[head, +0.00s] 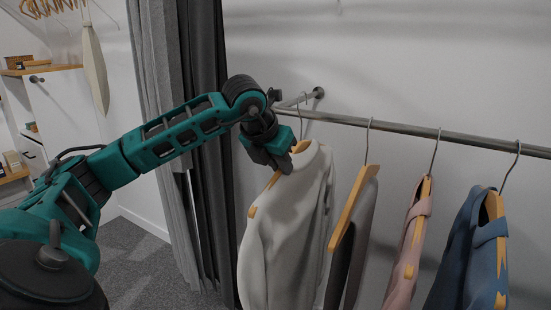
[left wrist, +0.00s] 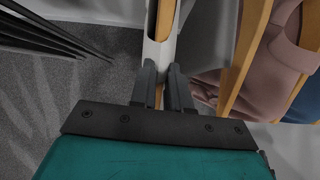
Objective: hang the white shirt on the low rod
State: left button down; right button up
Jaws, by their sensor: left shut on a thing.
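The white shirt (head: 290,235) is on a wooden hanger (head: 275,181) at the left end of the low metal rod (head: 400,130). The hanger's hook (head: 301,122) is up at the rod; I cannot tell whether it rests on it. My left gripper (head: 290,158) is at the top of the shirt, just below the rod. In the left wrist view my left gripper (left wrist: 163,85) is shut on the wooden hanger (left wrist: 165,22), with white cloth beside it. My right gripper is not in view.
To the right on the rod hang dark trousers (head: 346,245) on a hanger, a pink shirt (head: 408,240) and a blue shirt (head: 463,245). Grey curtains (head: 190,120) hang behind my left arm. A wall bracket (head: 318,93) holds the rod's left end.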

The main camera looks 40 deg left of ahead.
pick_arm(q)
jog(key=shift+w+a+f, duration=0.1)
jog(key=shift+w+a, duration=0.05)
jog(key=shift+w, duration=0.4)
jog(key=b+x, duration=0.1)
jog(key=x, duration=0.4)
jog(key=shift+w+a, duration=0.1)
jog(key=c, duration=1)
grip_release()
jog(key=shift+f, duration=0.1)
